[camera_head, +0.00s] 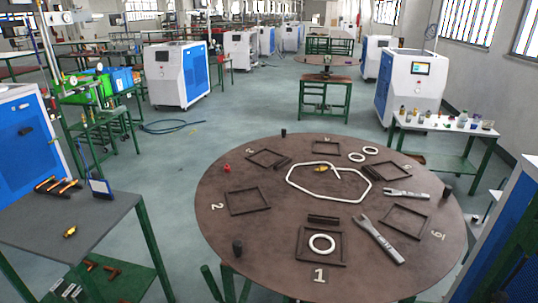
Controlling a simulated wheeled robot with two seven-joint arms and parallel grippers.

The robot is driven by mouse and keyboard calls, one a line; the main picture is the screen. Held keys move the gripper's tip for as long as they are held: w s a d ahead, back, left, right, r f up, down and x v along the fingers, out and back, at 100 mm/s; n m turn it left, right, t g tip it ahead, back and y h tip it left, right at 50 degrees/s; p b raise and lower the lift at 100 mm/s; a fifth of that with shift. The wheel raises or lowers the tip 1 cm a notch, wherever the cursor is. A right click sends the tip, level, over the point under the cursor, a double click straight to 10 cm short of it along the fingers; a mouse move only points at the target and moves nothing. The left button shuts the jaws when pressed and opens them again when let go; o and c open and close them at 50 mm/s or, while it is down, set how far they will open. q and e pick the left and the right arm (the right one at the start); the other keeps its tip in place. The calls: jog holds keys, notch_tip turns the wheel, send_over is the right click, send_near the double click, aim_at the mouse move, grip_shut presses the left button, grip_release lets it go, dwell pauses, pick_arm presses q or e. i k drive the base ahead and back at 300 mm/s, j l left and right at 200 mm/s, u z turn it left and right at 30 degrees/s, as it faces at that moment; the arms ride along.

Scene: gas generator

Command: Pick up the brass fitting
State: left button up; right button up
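Neither of my grippers shows in the head view.
A round brown table (225,220) holds square frames, white rings (321,243), a bent white tube (300,192) and wrenches (379,240). Floor shows between both tables.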

aim_at(69, 231)
jog(key=u, duration=1.3)
jog(key=i+j+z, duration=0.15)
jog(key=i, duration=0.25)
jog(key=i+j+z, duration=0.1)
jog(key=i, duration=0.3)
jog(key=i+j+z, duration=0.15)
jog(key=i, duration=0.25)
